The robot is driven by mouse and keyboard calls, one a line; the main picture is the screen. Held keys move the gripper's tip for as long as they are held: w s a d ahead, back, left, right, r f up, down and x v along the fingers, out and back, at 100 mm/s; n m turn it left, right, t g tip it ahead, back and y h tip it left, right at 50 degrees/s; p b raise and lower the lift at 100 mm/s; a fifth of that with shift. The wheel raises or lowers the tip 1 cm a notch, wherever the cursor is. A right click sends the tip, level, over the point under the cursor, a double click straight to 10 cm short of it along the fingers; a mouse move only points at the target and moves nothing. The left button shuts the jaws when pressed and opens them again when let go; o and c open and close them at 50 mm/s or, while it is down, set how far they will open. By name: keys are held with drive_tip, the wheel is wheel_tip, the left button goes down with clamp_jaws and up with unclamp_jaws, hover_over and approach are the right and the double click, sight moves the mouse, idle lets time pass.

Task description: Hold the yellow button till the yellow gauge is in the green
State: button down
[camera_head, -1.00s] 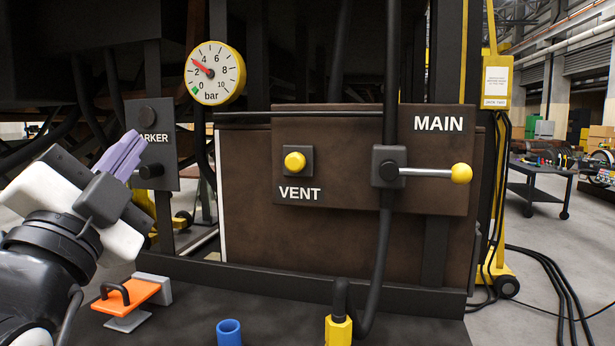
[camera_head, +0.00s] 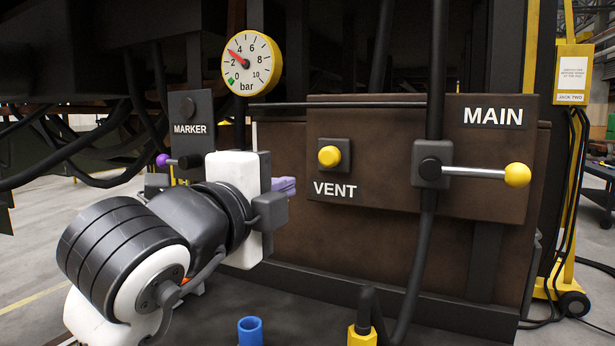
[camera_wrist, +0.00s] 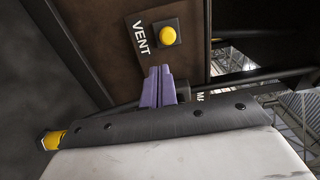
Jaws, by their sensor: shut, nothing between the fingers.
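The yellow button (camera_head: 329,156) sits in a dark square housing above the word VENT on a brown panel. It also shows in the wrist view (camera_wrist: 168,35), beyond my fingertips. The yellow-rimmed gauge (camera_head: 252,62) hangs up and left of the panel. Its red needle points at roughly 3 bar, and a small green patch lies near 0. My gripper (camera_head: 288,184) is shut and empty, to the left of and a little below the button, apart from it. Its purple fingers also show together in the wrist view (camera_wrist: 158,84).
A lever with a yellow knob (camera_head: 517,175) sticks out right of the button under MAIN. A MARKER plate (camera_head: 190,130) with a purple-knobbed lever (camera_head: 163,160) is at left. A blue cup-like part (camera_head: 250,330) and a yellow fitting (camera_head: 361,335) stand low in front.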

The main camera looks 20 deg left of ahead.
sight(328, 167)
drive_tip(key=w+p, duration=0.2)
drive_tip(key=w, duration=0.4)
drive_tip(key=w+p, duration=0.2)
drive_tip(key=w, duration=0.4)
drive_tip(key=shift+w+d+r, duration=0.1)
drive_tip(key=shift+w+d, duration=0.05)
drive_tip(key=shift+d, duration=0.05)
drive_tip(key=shift+w, duration=0.65)
drive_tip(key=shift+w, duration=0.1)
